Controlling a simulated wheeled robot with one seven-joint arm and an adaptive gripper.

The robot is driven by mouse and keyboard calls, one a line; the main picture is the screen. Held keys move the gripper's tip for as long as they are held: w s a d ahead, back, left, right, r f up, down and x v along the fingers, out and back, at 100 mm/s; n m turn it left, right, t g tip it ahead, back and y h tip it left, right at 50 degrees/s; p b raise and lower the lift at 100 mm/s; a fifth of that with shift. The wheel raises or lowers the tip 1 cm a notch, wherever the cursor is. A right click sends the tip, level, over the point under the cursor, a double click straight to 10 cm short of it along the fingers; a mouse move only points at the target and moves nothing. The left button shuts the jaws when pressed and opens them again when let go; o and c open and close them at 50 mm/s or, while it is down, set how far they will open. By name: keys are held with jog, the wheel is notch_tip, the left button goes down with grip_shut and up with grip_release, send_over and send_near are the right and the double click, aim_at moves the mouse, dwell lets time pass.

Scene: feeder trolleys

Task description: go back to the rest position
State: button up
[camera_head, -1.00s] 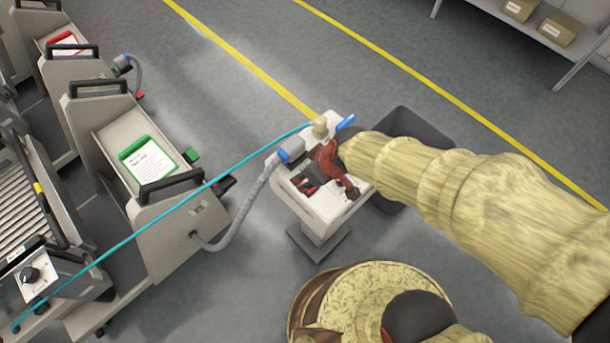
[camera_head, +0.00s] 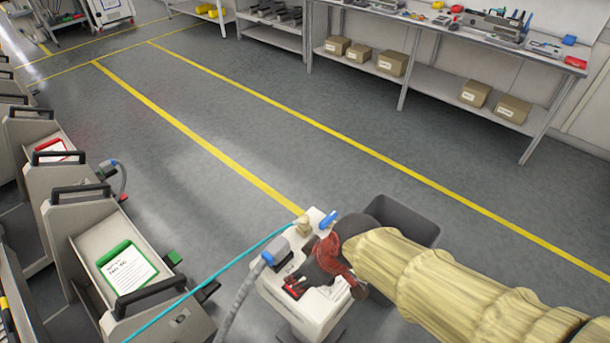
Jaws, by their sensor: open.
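My arm, in a pale yellow sleeve, reaches in from the lower right of the head view. My gripper (camera_head: 318,290), dark with red parts, is open above the top of a small white stand (camera_head: 312,312). Its fingers are partly hidden by the wrist, and I cannot tell whether they touch the stand. A grey plug with a blue part (camera_head: 276,252) sits at the stand's left side, with a grey hose running down from it. A blue item (camera_head: 328,220) and a small beige knob (camera_head: 303,226) are on the stand's far edge.
Feeder trolleys line the left; one holds a green-framed card (camera_head: 127,268), another a red-framed card (camera_head: 52,151). A teal cable (camera_head: 215,285) runs to the stand. A dark bin (camera_head: 405,219) stands behind my wrist. A workbench (camera_head: 430,80) is at the back right. The marked floor between is clear.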

jog(key=s+d+r+m+t+h, duration=0.1)
jog(key=d+r+m, duration=0.4)
jog(key=d, duration=0.5)
jog(key=s+d+r+m+t+h, duration=0.1)
jog(key=s+d+r+m+h, duration=0.1)
jog(key=d+r+m, duration=0.3)
jog(key=s+d+r, duration=0.1)
jog(key=d+r, duration=0.3)
jog(key=shift+s+d+r+t, duration=0.2)
jog(key=shift+s+d+t, duration=0.1)
jog(key=shift+s+d, duration=0.1)
jog(key=shift+a, duration=0.1)
jog(key=shift+c, duration=0.4)
